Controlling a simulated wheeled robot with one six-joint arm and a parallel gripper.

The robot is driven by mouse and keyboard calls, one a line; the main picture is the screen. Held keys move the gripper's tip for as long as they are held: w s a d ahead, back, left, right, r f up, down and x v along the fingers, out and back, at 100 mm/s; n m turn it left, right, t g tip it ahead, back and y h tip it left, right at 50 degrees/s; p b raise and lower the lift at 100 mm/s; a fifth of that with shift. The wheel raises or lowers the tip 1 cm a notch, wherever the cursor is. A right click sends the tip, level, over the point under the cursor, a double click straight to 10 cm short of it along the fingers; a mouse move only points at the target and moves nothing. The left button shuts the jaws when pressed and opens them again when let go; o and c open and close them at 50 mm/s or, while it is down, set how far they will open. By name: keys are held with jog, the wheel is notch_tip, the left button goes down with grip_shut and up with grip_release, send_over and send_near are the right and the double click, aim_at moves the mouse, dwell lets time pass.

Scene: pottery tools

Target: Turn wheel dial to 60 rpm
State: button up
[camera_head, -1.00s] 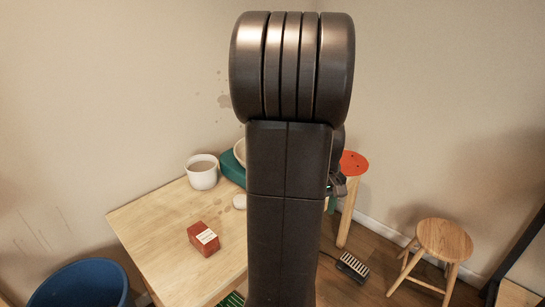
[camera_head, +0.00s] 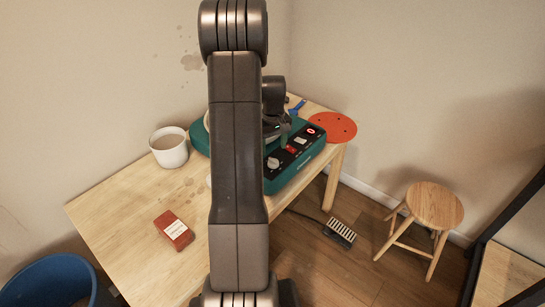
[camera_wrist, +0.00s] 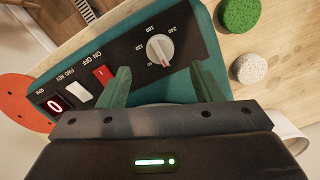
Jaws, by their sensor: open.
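The wheel's green base (camera_head: 298,167) sits on the table with a black control panel on its front. The white dial (camera_wrist: 160,48) has a red mark pointing toward the picture's bottom; it also shows in the head view (camera_head: 272,163). The display (camera_wrist: 55,104) reads 0. A red on/off switch (camera_wrist: 102,75) and a white FWD/REV rocker (camera_wrist: 78,92) sit between display and dial. My gripper (camera_wrist: 160,70) is open and empty, its green fingers on either side of the dial in the picture; contact is not visible. My arm hides much of the wheel in the head view.
A white bucket (camera_head: 169,149), a red clay box (camera_head: 174,230) and an orange disc (camera_head: 332,127) are on the table (camera_head: 130,215). A green sponge (camera_wrist: 240,14) and a pale round piece (camera_wrist: 250,68) lie beside the base. A pedal (camera_head: 339,232) and stool (camera_head: 434,207) stand on the floor.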

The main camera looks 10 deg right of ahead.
aim_at(273, 159)
notch_tip(273, 159, down, 6)
jog(key=shift+f+p, duration=0.1)
jog(key=shift+p, duration=0.2)
jog(key=c, duration=1)
